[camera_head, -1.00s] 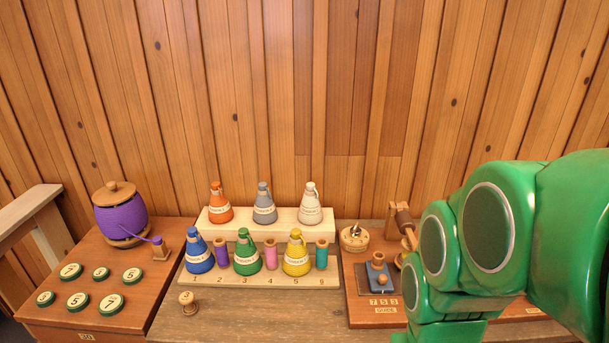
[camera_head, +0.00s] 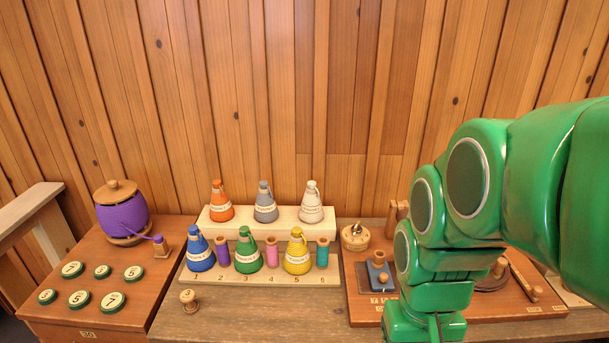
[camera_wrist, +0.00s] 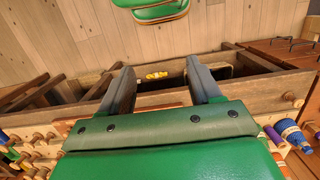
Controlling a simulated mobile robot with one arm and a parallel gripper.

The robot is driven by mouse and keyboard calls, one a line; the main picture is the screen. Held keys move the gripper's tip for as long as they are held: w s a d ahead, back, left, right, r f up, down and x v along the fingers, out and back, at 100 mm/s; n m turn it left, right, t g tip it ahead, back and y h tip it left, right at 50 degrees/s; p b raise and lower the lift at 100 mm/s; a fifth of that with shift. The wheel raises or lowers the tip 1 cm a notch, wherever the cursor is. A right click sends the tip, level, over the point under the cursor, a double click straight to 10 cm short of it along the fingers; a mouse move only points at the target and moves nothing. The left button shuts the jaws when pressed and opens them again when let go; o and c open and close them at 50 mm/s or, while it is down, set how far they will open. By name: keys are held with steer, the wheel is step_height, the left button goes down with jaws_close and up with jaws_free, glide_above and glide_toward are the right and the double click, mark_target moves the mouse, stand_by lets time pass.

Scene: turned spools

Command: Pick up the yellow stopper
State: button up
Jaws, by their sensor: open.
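In the head view a yellow cone-shaped bottle (camera_head: 297,258) with a pale label stands in the front row of a light wooden rack (camera_head: 262,280). Its narrow top (camera_head: 296,233) is yellow too; I cannot tell whether that is a separate stopper. In the wrist view a small yellow thing (camera_wrist: 157,75) shows far off between my fingers, near a dark opening; its shape is too small to make out. My gripper (camera_wrist: 160,66) is open, with nothing between its fingers. In the head view my arm stands at the right, clear of the rack.
Blue (camera_head: 199,252) and green (camera_head: 247,254) bottles and small coloured spools flank the yellow bottle closely. Orange, grey and white bottles stand on a raised step behind. A tool board (camera_head: 360,310) lies right, a purple pot (camera_head: 123,215) left. The bench front (camera_head: 250,315) is mostly bare.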

steer(key=w+a+r, duration=0.2)
steer(key=w+r, duration=0.1)
steer(key=w, duration=1)
steer(key=m, duration=0.2)
glide_above(297, 229)
steer(key=w, duration=0.1)
step_height(297, 229, down, 10)
steer(key=shift+d, duration=0.1)
steer(key=shift+s+f, duration=0.2)
steer(key=shift+f, duration=1.75)
steer(key=shift+s+f, duration=0.15)
steer(key=shift+f, duration=1.8)
steer(key=c, duration=1.1)
steer(key=shift+r, duration=0.1)
